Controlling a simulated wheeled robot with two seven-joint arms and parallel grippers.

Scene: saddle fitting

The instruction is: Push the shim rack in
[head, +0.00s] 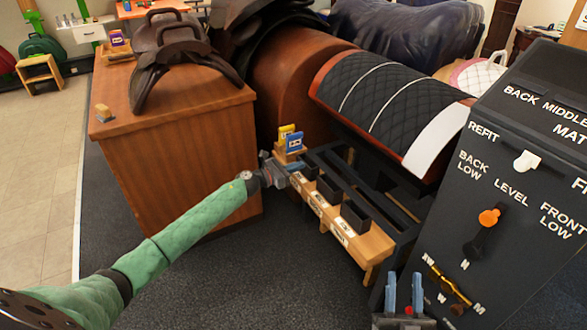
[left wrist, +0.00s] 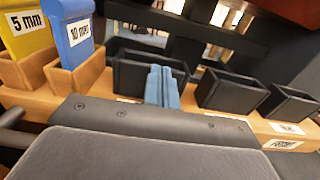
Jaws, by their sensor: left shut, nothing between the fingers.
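The shim rack (head: 374,244) is a light wooden bar with white labels and black bins, low in front of the dark stand. Its wood also shows in the left wrist view (left wrist: 255,122). A yellow 5 mm shim (left wrist: 25,35) and a blue 10 mm shim (left wrist: 72,30) stand in wooden slots at its left end. My left gripper (head: 296,166) is shut and empty at that end, beside the shims. In the left wrist view its blue fingers (left wrist: 162,86) overlap a black bin; contact is unclear. My right gripper (head: 404,292) is open and empty at the bottom.
A wooden cabinet (head: 170,150) with a saddle tree on top stands left of the rack. A black control panel (head: 500,210) with knobs stands close on the right. A quilted pad (head: 385,100) lies above the rack. Carpet in front is clear.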

